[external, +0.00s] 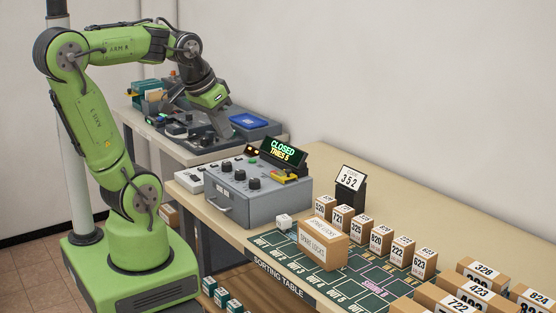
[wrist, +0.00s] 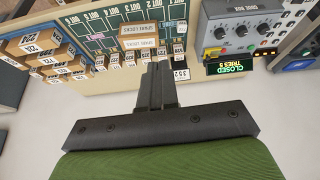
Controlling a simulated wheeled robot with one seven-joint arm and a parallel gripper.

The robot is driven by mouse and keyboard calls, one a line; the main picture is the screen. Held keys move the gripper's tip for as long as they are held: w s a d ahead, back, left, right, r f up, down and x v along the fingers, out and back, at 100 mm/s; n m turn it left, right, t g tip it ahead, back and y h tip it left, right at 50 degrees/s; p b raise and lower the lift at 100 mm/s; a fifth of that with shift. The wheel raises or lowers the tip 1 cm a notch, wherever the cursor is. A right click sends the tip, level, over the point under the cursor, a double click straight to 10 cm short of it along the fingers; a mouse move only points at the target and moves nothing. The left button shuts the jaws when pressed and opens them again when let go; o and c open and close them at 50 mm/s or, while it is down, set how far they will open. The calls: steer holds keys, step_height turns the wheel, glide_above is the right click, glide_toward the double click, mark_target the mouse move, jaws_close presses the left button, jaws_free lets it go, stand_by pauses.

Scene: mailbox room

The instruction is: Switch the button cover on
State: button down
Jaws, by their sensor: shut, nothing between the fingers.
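My gripper (wrist: 157,72) is shut and empty in the wrist view, its dark fingers pressed together. In the external view my gripper (external: 221,122) hangs over the back table, left of and behind the grey box. The grey box (external: 240,209) carries black knobs, a lit sign reading "CLOSED TRIES 5" and a small yellow part (external: 284,179) at its right end. My gripper is apart from the box.
A control panel with a blue tray (external: 249,121) stands on the back table. Right of the grey box are a number stand (external: 349,182), a "SPARE LOCKS" carton (external: 322,245) and several small numbered boxes. A green sorting mat lies in front.

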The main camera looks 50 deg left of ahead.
steer(key=s+f, duration=0.2)
steer(key=s, duration=0.5)
steer(key=w+a+f+n+p, duration=0.15)
steer(key=w+a, duration=0.25)
steer(key=w, duration=0.6)
steer(key=w+a+n, duration=0.2)
steer(key=w+a, duration=0.2)
steer(key=w, duration=0.6)
steer(key=w+a+f+n+t, duration=0.1)
steer(key=w+a+f+n, duration=0.1)
steer(key=w+a+f, duration=0.35)
steer(key=w+a+f+n, duration=0.2)
steer(key=a+f, duration=0.1)
steer(key=a, duration=0.5)
glide_toward(286, 175)
steer(key=shift+h, duration=0.4)
steer(key=a+f, duration=0.3)
steer(key=shift+s+a+f, duration=0.1)
steer(key=shift+s+f, duration=0.05)
steer(key=shift+s, duration=0.15)
steer(key=shift+w+d+f+p, duration=0.2)
steer(key=shift+w+d+p, duration=0.05)
steer(key=shift+w+d, duration=0.45)
steer(key=shift+w+d+f+p, duration=0.2)
steer(key=shift+w+d+p, duration=0.05)
steer(key=shift+w+d, duration=0.4)
